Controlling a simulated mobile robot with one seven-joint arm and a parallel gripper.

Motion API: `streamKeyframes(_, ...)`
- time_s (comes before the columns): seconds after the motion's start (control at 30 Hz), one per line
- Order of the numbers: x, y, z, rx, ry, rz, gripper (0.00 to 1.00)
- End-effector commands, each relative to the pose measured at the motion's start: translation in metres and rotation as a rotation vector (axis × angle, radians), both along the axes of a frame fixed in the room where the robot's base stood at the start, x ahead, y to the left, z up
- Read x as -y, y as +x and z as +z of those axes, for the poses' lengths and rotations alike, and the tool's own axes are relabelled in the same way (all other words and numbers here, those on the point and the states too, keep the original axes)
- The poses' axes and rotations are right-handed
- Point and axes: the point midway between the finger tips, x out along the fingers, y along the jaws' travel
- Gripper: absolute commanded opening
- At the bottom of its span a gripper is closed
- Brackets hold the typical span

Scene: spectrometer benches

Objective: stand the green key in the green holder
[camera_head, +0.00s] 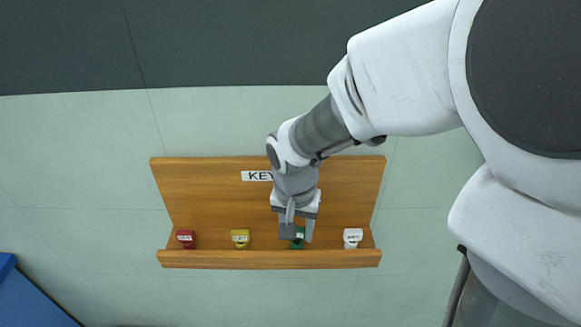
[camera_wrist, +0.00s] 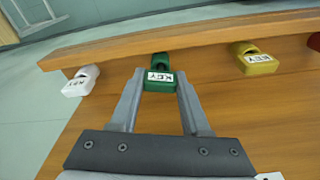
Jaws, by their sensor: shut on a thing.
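The green key (camera_head: 298,240) is at the wooden rack, between the yellow and white keys. My gripper (camera_head: 298,235) reaches down to it and is shut on it. In the wrist view, the green key (camera_wrist: 160,80) shows its white KEY label between the tips of my two fingers. It is still at the rack's ledge; I cannot tell whether it touches the rack. Its lower part is hidden. No green holder can be made out in either view.
The wooden rack (camera_head: 205,205) has a raised front lip (camera_head: 270,259). A red key (camera_head: 186,239), a yellow key (camera_head: 240,239) and a white key (camera_head: 352,237) sit along it. A blue object (camera_head: 30,300) is at the lower left. Pale floor surrounds the rack.

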Motion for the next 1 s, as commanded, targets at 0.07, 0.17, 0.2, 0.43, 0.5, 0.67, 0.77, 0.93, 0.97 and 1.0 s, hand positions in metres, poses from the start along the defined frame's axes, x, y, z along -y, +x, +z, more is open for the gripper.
streamKeyframes(0.07, 0.000, 0.000, 0.000, 0.000, 0.000, 0.000, 0.00)
streamKeyframes(0.17, 0.000, 0.000, 0.000, 0.000, 0.000, 0.000, 0.00)
streamKeyframes(0.2, 0.000, 0.000, 0.000, 0.000, 0.000, 0.000, 0.00)
streamKeyframes(0.43, 0.000, 0.000, -0.003, 0.000, 0.000, 0.000, 0.00)
streamKeyframes(0.5, 0.000, 0.000, -0.004, 0.000, 0.000, 0.000, 0.00)
streamKeyframes(0.67, 0.000, 0.000, -0.008, 0.000, 0.000, 0.000, 0.00)
streamKeyframes(0.77, 0.000, 0.000, -0.010, 0.000, 0.000, 0.000, 0.00)
streamKeyframes(0.93, 0.000, 0.000, -0.012, 0.000, 0.000, 0.000, 0.50)
streamKeyframes(0.97, 0.000, 0.000, -0.011, 0.000, 0.000, 0.000, 0.56)
streamKeyframes(1.0, 0.000, 0.000, -0.011, 0.000, 0.000, 0.000, 0.59)
